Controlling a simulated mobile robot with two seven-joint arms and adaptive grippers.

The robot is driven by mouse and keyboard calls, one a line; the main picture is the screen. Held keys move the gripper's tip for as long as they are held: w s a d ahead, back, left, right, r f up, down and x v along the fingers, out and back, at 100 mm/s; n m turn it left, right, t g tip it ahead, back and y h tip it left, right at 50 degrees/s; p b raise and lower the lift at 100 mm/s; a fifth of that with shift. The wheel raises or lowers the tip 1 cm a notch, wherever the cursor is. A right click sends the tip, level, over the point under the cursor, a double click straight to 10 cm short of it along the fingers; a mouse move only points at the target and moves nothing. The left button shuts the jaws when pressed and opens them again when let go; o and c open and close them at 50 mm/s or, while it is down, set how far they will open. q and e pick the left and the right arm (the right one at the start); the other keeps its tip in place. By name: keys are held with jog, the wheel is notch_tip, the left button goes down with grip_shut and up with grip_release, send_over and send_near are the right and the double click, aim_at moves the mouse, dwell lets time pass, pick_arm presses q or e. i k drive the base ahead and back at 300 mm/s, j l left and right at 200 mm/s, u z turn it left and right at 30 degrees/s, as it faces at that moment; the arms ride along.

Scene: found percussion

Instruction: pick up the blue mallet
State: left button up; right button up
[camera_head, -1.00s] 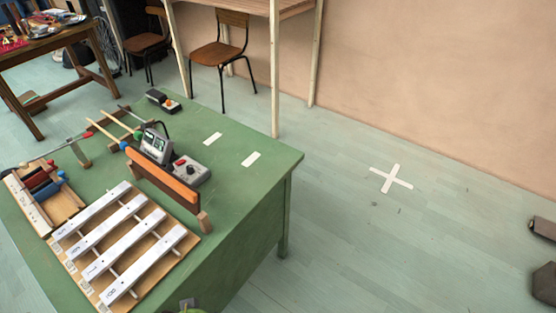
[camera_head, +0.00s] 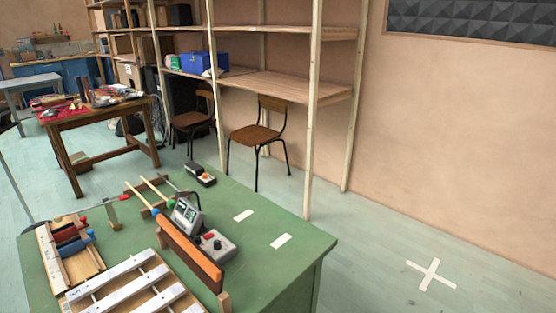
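The blue mallet (camera_head: 154,212) appears to be the thin wooden stick with a small blue head on the green table (camera_head: 262,262). It lies tilted across a small wooden rack, its blue head pointing toward the near right, beside a small grey meter. A second, similar stick (camera_head: 155,188) lies parallel just behind it, its head mostly hidden by the meter. A red-tipped stick (camera_head: 124,197) lies to the left. Neither of my grippers shows in this view, so their state is not visible.
A wooden tray (camera_head: 48,262) holds red and blue cylinders at the left. White metal bars (camera_head: 112,272) lie in front. An orange-topped wooden bar (camera_head: 190,254), the meter (camera_head: 187,215) and a grey box (camera_head: 217,246) stand close right of the mallet.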

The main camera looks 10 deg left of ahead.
aim_at(140, 197)
jog(key=u, duration=1.35)
jog(key=k+j, duration=0.15)
jog(key=j, duration=0.25)
jog(key=j+z, duration=0.3)
jog(key=j, duration=0.95)
jog(key=j+z, duration=0.25)
jog(key=j, duration=1.05)
jog(key=i+j+z, duration=0.1)
jog(key=j, duration=0.25)
jog(key=i+j, duration=0.25)
jog(key=i+j+z, duration=0.15)
jog(key=j, duration=0.3)
jog(key=i+j+z, duration=0.1)
jog(key=j, duration=0.25)
jog(key=i+j, duration=0.15)
jog(key=j, duration=0.25)
jog(key=i+j+z, duration=0.15)
jog(key=j, duration=0.25)
